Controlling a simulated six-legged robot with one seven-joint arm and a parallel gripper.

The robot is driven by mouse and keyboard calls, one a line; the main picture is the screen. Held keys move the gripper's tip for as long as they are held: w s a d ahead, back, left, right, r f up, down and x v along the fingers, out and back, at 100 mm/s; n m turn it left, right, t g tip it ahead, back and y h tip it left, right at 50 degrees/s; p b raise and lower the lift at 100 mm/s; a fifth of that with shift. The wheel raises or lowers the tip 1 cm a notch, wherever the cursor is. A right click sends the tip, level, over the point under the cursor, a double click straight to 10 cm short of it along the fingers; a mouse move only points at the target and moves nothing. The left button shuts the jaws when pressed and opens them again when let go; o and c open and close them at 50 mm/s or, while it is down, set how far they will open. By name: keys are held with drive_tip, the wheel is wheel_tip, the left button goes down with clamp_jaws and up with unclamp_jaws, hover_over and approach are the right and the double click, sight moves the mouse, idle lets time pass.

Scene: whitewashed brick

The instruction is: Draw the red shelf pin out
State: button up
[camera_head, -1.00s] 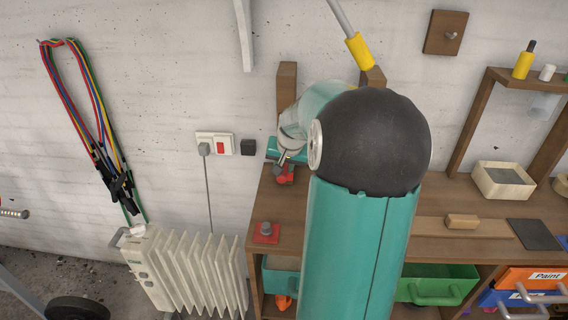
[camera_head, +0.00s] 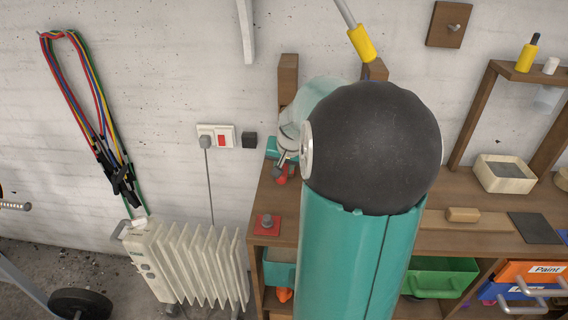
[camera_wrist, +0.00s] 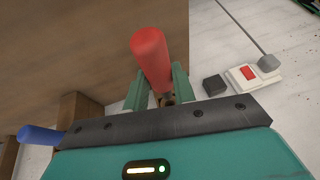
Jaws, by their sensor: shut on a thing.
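The red shelf pin (camera_wrist: 151,55) is a thick red cylinder in the wrist view. It lies between the two teal fingers of my gripper (camera_wrist: 160,82), which is shut on it. A small brown wooden part shows just behind the pin between the fingers; whether the pin still sits in a hole is hidden. In the head view a bit of the red pin (camera_head: 282,175) shows below my wrist, over the bench's back left. My arm covers most of the gripper there.
A blue pin (camera_wrist: 40,135) sticks out by a wooden post (camera_wrist: 77,112). A wall socket with a red switch (camera_head: 220,138) and a black box (camera_head: 249,140) are close behind. A red plate with a grey knob (camera_head: 266,223) lies on the bench's left corner. A white radiator (camera_head: 190,262) stands left.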

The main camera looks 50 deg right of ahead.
drive_tip(key=shift+r, duration=0.1)
idle(0.3)
drive_tip(key=shift+a+r, duration=0.1)
drive_tip(key=shift+r, duration=3.85)
